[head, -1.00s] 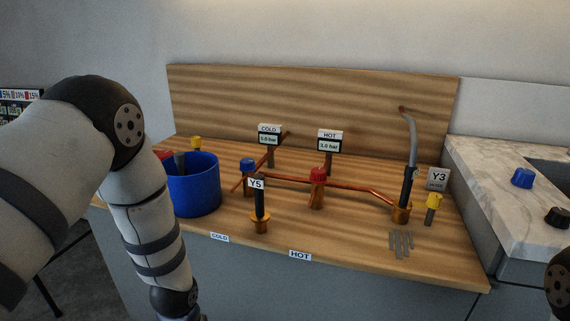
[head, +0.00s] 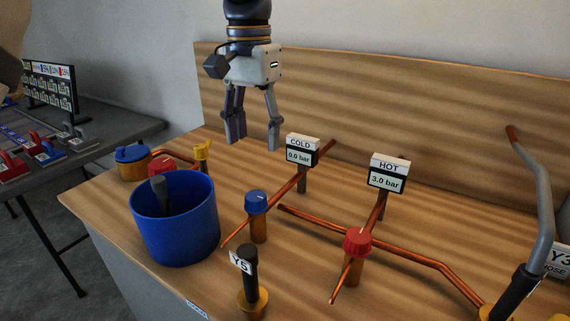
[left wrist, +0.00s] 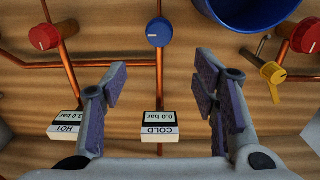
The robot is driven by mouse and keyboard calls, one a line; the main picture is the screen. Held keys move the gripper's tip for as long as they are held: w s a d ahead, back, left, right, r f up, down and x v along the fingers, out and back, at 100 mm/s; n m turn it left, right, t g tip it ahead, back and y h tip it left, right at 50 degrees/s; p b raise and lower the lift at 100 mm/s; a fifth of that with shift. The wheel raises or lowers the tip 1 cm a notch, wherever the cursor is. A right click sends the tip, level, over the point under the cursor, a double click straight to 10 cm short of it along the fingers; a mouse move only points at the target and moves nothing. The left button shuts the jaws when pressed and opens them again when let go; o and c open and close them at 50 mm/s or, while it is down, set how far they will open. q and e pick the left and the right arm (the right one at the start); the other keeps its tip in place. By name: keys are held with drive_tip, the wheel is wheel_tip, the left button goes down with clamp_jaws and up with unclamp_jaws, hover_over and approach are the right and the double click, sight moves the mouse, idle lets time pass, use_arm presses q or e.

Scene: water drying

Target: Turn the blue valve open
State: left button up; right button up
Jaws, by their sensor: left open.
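The blue valve (head: 257,202) is a round knob with a white mark on a copper pipe, in front of the COLD gauge (head: 299,156), which reads 0.0 bar. The left wrist view also shows the blue valve (left wrist: 159,32) near its top middle. My left gripper (head: 254,138) hangs fingers-down above the wooden counter, behind and above the valve, open and empty. In the left wrist view, the open fingers (left wrist: 162,72) spread on either side of the view's middle, with the valve beyond them, apart from it. My right gripper is out of view.
A red valve (head: 357,242) stands right of the blue one, by the HOT gauge (head: 387,179) reading 3.0 bar. A blue bucket (head: 178,240) is at the left, with the black Y5 post (head: 250,262) in front. A wooden backboard (head: 430,110) rises behind.

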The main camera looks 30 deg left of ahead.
sight(255, 196)
use_arm(q)
drive_tip(key=f, duration=0.1)
drive_tip(key=s+f, duration=0.1)
drive_tip(key=f, duration=0.1)
drive_tip(key=shift+s, duration=0.2)
wheel_tip(255, 196, down, 9)
drive_tip(key=shift+w+r, duration=0.1)
drive_tip(key=shift+r, duration=0.1)
drive_tip(key=c, duration=1.2)
drive_tip(key=shift+o, duration=0.2)
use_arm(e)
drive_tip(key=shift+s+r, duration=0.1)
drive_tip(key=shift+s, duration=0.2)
